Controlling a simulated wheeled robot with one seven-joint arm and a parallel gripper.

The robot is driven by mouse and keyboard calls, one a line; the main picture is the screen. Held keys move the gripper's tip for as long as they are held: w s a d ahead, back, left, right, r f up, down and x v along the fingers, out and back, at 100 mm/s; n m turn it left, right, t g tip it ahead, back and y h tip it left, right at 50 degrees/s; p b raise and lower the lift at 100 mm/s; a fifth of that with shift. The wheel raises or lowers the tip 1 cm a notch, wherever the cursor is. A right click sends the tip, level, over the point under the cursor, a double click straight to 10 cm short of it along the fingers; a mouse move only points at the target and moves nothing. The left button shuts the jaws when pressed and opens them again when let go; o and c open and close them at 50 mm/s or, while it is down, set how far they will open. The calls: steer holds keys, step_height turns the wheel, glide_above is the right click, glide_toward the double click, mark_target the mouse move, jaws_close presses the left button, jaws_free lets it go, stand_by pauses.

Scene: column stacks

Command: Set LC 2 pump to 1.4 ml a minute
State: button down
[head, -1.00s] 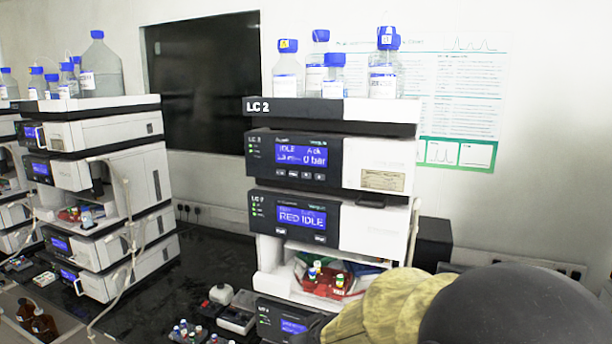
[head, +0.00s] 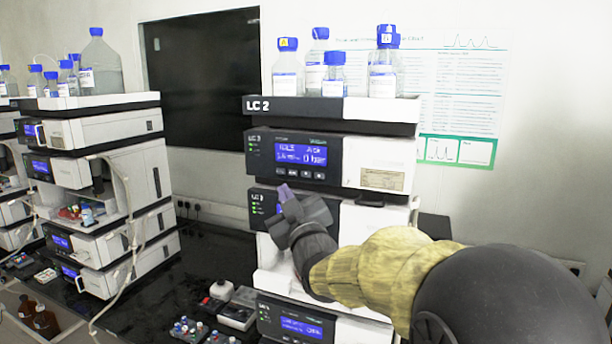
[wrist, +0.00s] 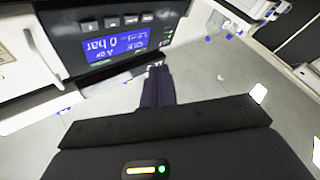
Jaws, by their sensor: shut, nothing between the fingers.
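The LC 2 stack carries its label on the top tray (head: 330,106). Below the tray is the pump module (head: 349,158), whose blue display (head: 301,154) shows IDLE and 0 bar; the flow digits are too blurred to read. A row of small buttons (head: 300,174) runs under the display. My gripper (head: 286,190) is shut and empty, just below this button row and in front of the module beneath. Contact cannot be told.
Blue-capped bottles (head: 384,72) stand on the top tray. My forearm covers much of the lower modules. Another stack (head: 97,130) stands left, with a hanging tube. Small vials and boxes (head: 238,310) sit on the dark bench (head: 190,270), which has clear room between the stacks.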

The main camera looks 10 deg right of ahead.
steer(key=shift+w, duration=0.1)
steer(key=p, duration=0.3)
glide_toward(299, 170)
steer(key=w+a+r, duration=0.1)
steer(key=w+a, duration=0.1)
steer(key=w, duration=0.1)
steer(key=shift+w+d+r, duration=0.2)
steer(key=shift+w+r, duration=0.1)
steer(key=shift+w, duration=0.05)
stand_by(1.6)
steer(key=shift+w+d, duration=0.25)
steer(key=shift+w, duration=0.1)
steer(key=shift+w+d+b, duration=0.2)
steer(key=shift+w+b, duration=0.1)
steer(key=shift+b, duration=0.05)
stand_by(0.8)
steer(key=shift+s, duration=0.1)
steer(key=shift+s+a+b, duration=0.5)
steer(key=shift+s+b, duration=0.1)
steer(key=shift+b, duration=0.25)
